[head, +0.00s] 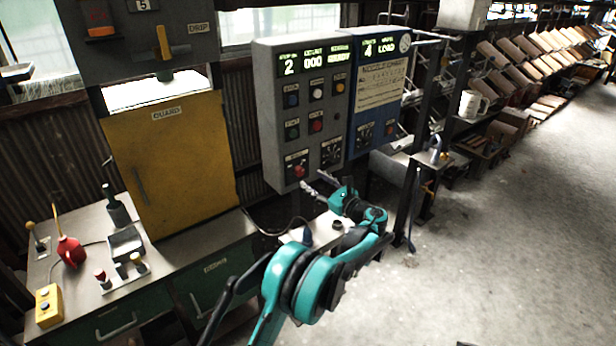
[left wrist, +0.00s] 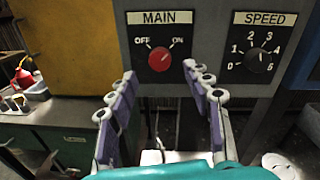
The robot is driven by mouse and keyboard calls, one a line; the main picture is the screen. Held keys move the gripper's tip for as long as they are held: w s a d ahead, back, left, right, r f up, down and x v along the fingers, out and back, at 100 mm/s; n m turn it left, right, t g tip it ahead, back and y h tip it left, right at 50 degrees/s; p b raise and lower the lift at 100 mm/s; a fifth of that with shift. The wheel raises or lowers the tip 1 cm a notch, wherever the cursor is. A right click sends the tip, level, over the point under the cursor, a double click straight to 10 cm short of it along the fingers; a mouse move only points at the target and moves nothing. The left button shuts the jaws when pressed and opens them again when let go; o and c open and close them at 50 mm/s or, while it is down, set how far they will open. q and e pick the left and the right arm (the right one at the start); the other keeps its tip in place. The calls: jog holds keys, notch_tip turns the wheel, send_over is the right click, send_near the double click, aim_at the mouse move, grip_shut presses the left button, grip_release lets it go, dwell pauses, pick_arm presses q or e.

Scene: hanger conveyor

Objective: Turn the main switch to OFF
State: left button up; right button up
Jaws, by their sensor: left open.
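The main switch (head: 299,170) is a red round knob low on the left of the grey control panel (head: 268,110). In the left wrist view the main switch (left wrist: 159,60) sits under a MAIN label, with OFF at its upper left and ON at its upper right. Its pale pointer mark leans to the upper right, toward ON. My left gripper (head: 319,184) is just in front of the panel near the switch. In the left wrist view my left gripper (left wrist: 160,76) is open, its fingers either side of and below the knob, apparently not touching it. My right gripper is out of view.
A SPEED dial (left wrist: 259,60) is right of the switch. A blue panel (head: 377,95) adjoins the grey one. A yellow guard door (head: 175,165) and a bench with a red oil can (head: 71,252) stand left. Open floor (head: 510,220) lies right.

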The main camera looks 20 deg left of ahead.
aim_at(301, 173)
pick_arm(q)
jog(key=b+x, duration=0.1)
jog(key=x, duration=0.4)
jog(key=shift+a, duration=0.1)
jog(key=shift+c, duration=0.3)
grip_shut()
